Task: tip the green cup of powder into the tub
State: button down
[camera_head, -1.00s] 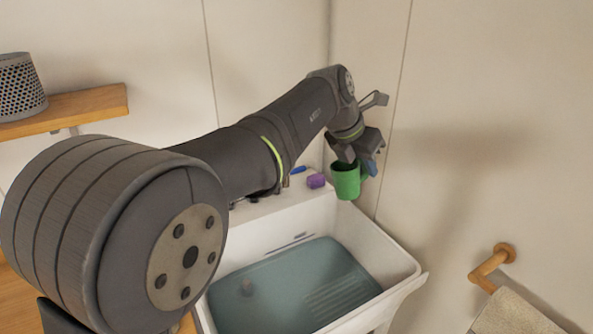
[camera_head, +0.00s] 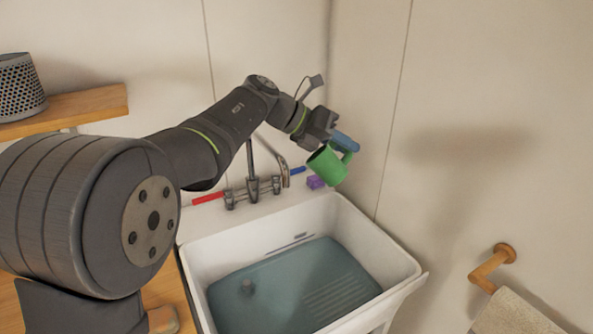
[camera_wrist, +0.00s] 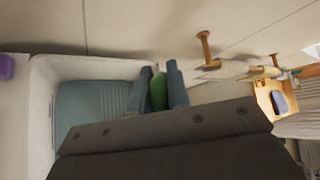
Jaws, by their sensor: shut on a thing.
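The green cup (camera_head: 327,166) is tilted in the head view, above the back right of the tub. My gripper (camera_head: 343,143) is shut on the cup, at its handle side. In the wrist view, a strip of the green cup (camera_wrist: 158,92) shows between the two fingers of my gripper (camera_wrist: 162,88). The white tub (camera_head: 372,233) with a teal bottom lies below and in front of the cup. The inside of the cup is hidden, so I cannot tell whether it holds powder. No powder shows in the tub.
A tap (camera_head: 252,184) with red and blue handles stands on the tub's back ledge, with a purple block (camera_head: 316,182) beside it. A wooden wall peg (camera_head: 492,263) with a towel is at right. A wooden shelf (camera_head: 75,107) is at left.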

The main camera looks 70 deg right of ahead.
jog(key=shift+w+r+n+g, duration=0.35)
jog(key=shift+r+g, duration=0.25)
jog(key=shift+g, duration=0.5)
jog(key=shift+w+r+n+g+h, duration=0.15)
jog(key=shift+w+r+n+g, duration=0.2)
jog(key=shift+g, duration=0.35)
jog(key=shift+w+r+g+h, duration=0.15)
jog(key=shift+r+g, duration=0.25)
jog(key=shift+g, duration=0.3)
jog(key=shift+w, duration=0.15)
jog(key=shift+w+d+r+g, duration=0.1)
jog(key=shift+w+r+g, duration=0.1)
jog(key=shift+w+g, duration=0.35)
jog(key=shift+w+r+n+g+h, duration=0.3)
jog(key=shift+w+n+g+h, duration=0.1)
jog(key=shift+w+n+g, duration=0.3)
jog(key=shift+r+g+h, duration=0.1)
jog(key=shift+g+h, duration=0.2)
jog(key=shift+g, duration=0.15)
